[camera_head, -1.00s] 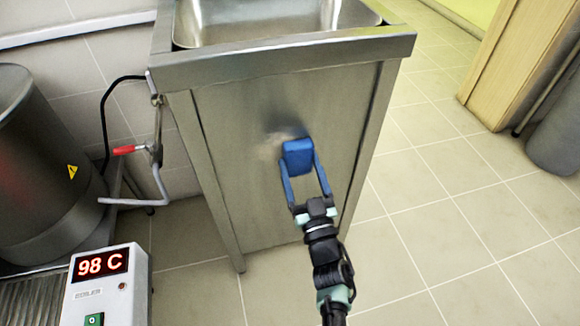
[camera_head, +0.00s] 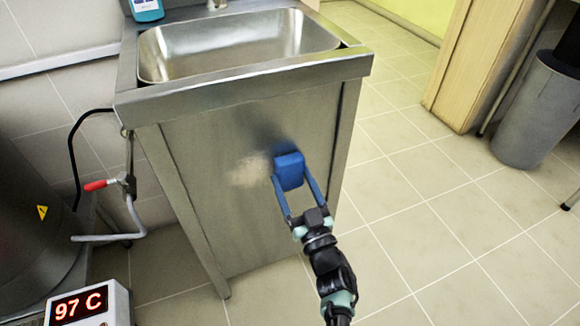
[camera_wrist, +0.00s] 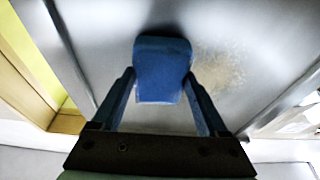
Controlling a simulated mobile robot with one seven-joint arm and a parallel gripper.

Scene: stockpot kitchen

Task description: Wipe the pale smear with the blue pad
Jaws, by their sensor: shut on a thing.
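The blue pad (camera_head: 289,171) is held in my gripper (camera_head: 293,188), in front of the steel side panel of the sink unit. The gripper's two blue fingers are shut on the pad's sides. The pale smear (camera_head: 250,171) is a beige patch on the panel, just left of the pad in the head view. In the wrist view the pad (camera_wrist: 162,70) is between the fingers, and the smear (camera_wrist: 222,72) shows to its right. The pad is at or very near the panel; I cannot tell whether it touches. It may hide part of the smear.
The sink unit's rim (camera_head: 250,85) juts out above the panel. A pipe with a red-handled valve (camera_head: 96,185) and a box reading 97 C (camera_head: 82,306) are at the left. A grey bin (camera_head: 538,108) stands at the right. The tiled floor between is clear.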

